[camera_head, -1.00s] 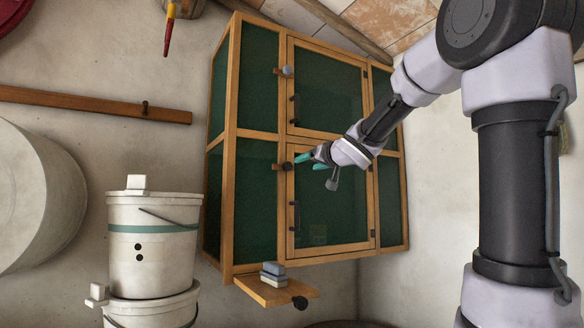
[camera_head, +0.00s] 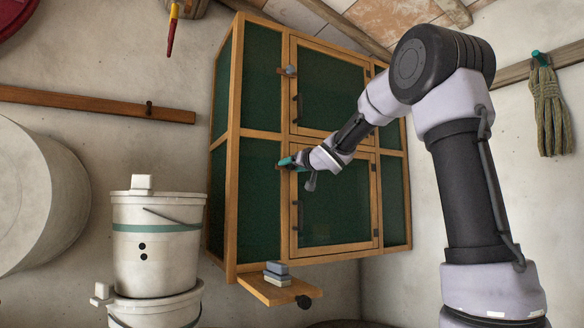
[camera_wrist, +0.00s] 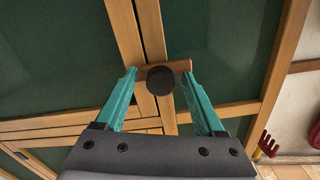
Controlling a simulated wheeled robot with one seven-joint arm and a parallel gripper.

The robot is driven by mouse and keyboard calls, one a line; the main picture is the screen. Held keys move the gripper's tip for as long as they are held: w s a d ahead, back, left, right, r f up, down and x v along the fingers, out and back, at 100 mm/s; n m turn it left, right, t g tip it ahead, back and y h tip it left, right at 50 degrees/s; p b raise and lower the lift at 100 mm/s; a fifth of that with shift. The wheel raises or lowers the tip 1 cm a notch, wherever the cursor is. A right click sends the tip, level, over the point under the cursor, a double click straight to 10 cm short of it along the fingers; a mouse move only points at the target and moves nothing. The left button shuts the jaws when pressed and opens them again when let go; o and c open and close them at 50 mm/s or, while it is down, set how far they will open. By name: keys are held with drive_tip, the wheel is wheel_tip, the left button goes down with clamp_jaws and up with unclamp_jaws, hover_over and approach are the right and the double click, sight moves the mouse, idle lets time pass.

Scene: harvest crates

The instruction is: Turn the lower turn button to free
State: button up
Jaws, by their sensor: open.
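The lower turn button, a short wooden bar with a dark round knob, shows in the wrist view (camera_wrist: 160,80). Its bar lies crosswise over the seam between the lower door (camera_head: 335,205) and the cabinet frame. In the head view my gripper mostly hides it. My gripper (camera_head: 290,162) is open at the button. In the wrist view its teal fingers (camera_wrist: 160,76) stand on either side of the knob, with the tips near the two ends of the bar. I cannot tell whether they touch it.
The upper turn button (camera_head: 289,71) also lies crosswise at the upper door (camera_head: 330,88). Dark door handles are on both doors. A small shelf (camera_head: 268,291) with stacked blocks (camera_head: 276,271) juts out below. White buckets (camera_head: 155,260) stand at the left.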

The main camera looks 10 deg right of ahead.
clamp_jaws()
drive_tip(key=shift+n, duration=0.3)
drive_tip(key=n, duration=1.3)
drive_tip(key=shift+a+n, duration=0.1)
drive_tip(key=shift+n, duration=2)
